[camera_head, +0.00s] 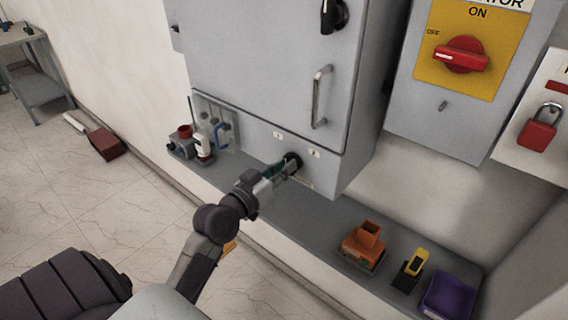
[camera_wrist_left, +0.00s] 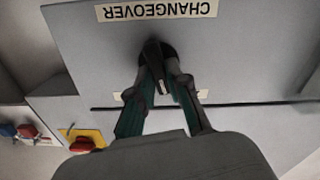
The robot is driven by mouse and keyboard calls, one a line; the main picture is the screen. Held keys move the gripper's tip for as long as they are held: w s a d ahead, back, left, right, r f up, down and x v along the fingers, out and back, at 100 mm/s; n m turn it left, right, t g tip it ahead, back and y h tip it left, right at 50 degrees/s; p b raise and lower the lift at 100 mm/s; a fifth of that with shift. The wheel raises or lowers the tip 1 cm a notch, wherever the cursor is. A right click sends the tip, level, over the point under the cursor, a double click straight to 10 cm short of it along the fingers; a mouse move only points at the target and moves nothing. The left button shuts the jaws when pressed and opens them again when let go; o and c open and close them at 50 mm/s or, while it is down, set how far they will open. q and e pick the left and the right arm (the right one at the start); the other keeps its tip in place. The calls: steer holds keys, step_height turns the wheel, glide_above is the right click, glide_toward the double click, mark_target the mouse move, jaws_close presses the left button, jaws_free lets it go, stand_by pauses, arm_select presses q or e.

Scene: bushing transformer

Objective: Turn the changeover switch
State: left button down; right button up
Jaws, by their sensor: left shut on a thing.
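The changeover switch (camera_head: 293,160) is a black knob low on the front of the grey cabinet. In the left wrist view the black switch (camera_wrist_left: 157,56) sits below an upside-down "CHANGEOVER" label (camera_wrist_left: 157,10). My left gripper (camera_head: 284,170) reaches up to the cabinet front from the lower left. In the left wrist view its two fingers (camera_wrist_left: 163,82) are on either side of the switch's handle and shut on it. Part of the knob is hidden behind the fingers. My right gripper is not in view.
The grey cabinet (camera_head: 265,65) has a handle (camera_head: 321,97) above the switch. A red isolator switch (camera_head: 461,55) is at the upper right. The shelf below holds an orange item (camera_head: 363,243), a yellow-black tool (camera_head: 414,265) and a purple bin (camera_head: 447,296).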

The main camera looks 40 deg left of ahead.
arm_select(q)
steer(key=shift+a+n+p, duration=0.15)
steer(key=shift+n+p, duration=1.1)
steer(key=shift+n, duration=1.95)
steer(key=c, duration=1.1)
jaws_free()
steer(key=s, duration=0.8)
steer(key=s+a, duration=0.1)
steer(key=s, duration=0.3)
